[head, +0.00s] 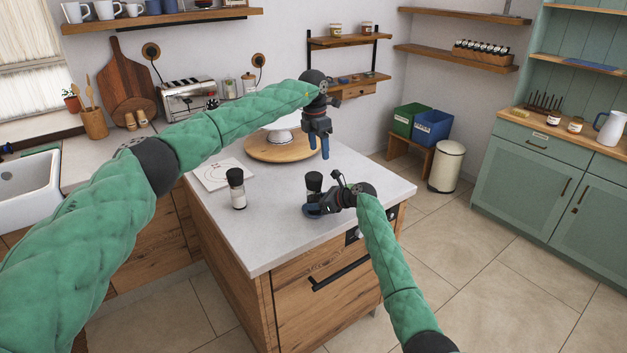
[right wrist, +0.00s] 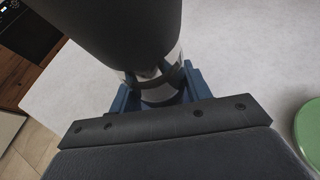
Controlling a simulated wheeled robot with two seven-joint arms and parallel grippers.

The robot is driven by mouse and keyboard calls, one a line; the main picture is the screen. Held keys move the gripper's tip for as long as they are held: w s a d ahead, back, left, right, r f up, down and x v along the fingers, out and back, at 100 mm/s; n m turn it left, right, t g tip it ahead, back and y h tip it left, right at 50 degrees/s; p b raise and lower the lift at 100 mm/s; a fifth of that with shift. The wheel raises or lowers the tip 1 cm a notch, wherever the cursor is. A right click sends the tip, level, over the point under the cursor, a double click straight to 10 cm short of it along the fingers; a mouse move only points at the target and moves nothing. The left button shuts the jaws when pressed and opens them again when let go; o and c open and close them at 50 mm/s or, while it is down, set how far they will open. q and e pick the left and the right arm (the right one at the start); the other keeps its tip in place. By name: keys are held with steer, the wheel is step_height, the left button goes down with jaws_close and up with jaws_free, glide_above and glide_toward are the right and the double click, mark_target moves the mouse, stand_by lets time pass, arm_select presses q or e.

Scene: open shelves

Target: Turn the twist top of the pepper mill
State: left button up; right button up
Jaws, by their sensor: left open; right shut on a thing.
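The pepper mill (head: 314,182) has a dark twist top and stands upright on the island counter; its lower part is mostly hidden by my right gripper in the head view. My right gripper (head: 318,208) is shut around its body from the side. The right wrist view shows the blue fingers around the pale lower body (right wrist: 160,88), below the wide dark top (right wrist: 115,30). My left gripper (head: 319,148) is open and empty, pointing down above and behind the mill, apart from its top.
A second mill-like shaker (head: 236,190) with a black top stands to the left on the counter (head: 275,235). Behind are a white sheet (head: 212,174) and a round wooden board (head: 265,152) bearing a white stand. The front counter is clear.

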mark_target(314, 175)
arm_select(q)
steer(key=f+n, duration=0.3)
steer(key=f, duration=0.1)
steer(key=a+f+n, duration=0.1)
steer(key=f+n, duration=0.3)
steer(key=f+n+y, duration=0.1)
steer(key=f+n, duration=0.2)
steer(key=f, duration=0.1)
steer(key=shift+a+f+n, duration=0.1)
steer(key=shift+a+n, duration=0.2)
steer(key=shift+n, duration=0.1)
stand_by(0.4)
steer(key=c, duration=0.7)
steer(key=shift+c, duration=0.2)
steer(key=shift+m, duration=0.3)
